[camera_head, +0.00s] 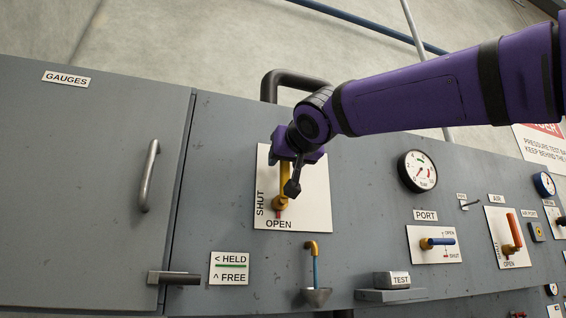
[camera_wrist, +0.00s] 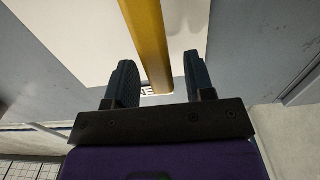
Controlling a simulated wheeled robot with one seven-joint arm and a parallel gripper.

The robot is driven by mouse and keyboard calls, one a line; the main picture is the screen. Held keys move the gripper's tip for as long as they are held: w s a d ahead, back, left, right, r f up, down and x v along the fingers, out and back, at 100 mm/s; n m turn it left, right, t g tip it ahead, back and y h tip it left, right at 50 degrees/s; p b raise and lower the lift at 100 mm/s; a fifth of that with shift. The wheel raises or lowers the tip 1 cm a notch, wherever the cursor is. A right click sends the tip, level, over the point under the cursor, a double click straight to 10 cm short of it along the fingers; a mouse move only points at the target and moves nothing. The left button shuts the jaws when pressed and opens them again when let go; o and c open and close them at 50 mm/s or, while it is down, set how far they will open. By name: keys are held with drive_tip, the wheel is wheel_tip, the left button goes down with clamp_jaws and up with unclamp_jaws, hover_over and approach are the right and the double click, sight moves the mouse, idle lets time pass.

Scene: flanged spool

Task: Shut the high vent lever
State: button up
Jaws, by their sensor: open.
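The high vent lever (camera_head: 284,173) is a yellow bar on a white plate (camera_head: 317,208) marked SHUT along the left and OPEN along the bottom. It stands roughly upright in the head view, with a red tip low down by the word OPEN. My gripper (camera_head: 291,186) is in front of the plate and hides part of the lever. In the wrist view the yellow lever (camera_wrist: 148,45) runs between the two dark fingers of my gripper (camera_wrist: 158,68). The fingers are open, with a gap on both sides of the bar.
A sign (camera_head: 230,268) reads HELD and FREE below left. A cabinet door handle (camera_head: 149,175) is at the left. A yellow spout (camera_head: 312,246) over a cup is below right. A gauge (camera_head: 417,171), the PORT lever (camera_head: 438,243) and the AIR lever (camera_head: 512,234) are to the right.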

drive_tip(key=shift+x, duration=1.1)
drive_tip(key=shift+c, duration=0.5)
clamp_jaws()
